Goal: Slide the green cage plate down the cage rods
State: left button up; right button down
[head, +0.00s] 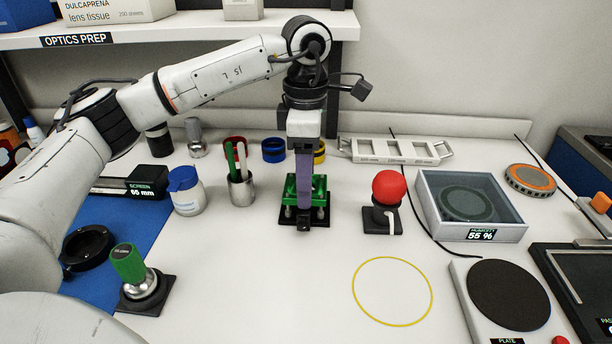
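The green cage plate (320,186) sits low over a black base (304,223) near the middle of the bench. Silvery rod ends (288,211) show between plate and base; the rest of the cage rods is hidden. My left gripper (306,192) points straight down at the plate from above. Its purple finger covers the plate's middle, with green showing on both sides. The other finger is hidden behind it, so I cannot tell whether the gripper is shut on the plate. My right gripper is out of view.
A red ball-topped stand (389,187) is close on the right, and a metal cup of pens (241,187) on the left. A green-knobbed part (129,264) stands at front left. A yellow ring outline (392,291) marks bare bench at front right. A shelf (190,30) runs behind.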

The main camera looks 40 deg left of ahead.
pick_arm(q)
jog(key=shift+r+p, duration=1.05)
jog(key=shift+r, duration=0.45)
jog(key=shift+f, duration=0.3)
jog(key=shift+f+b, duration=0.75)
jog(key=shift+f, duration=0.35)
jog(key=shift+f, duration=0.25)
dwell(0.8)
jog(key=shift+f, duration=0.25)
jog(key=shift+r, duration=0.15)
jog(key=shift+r, duration=0.15)
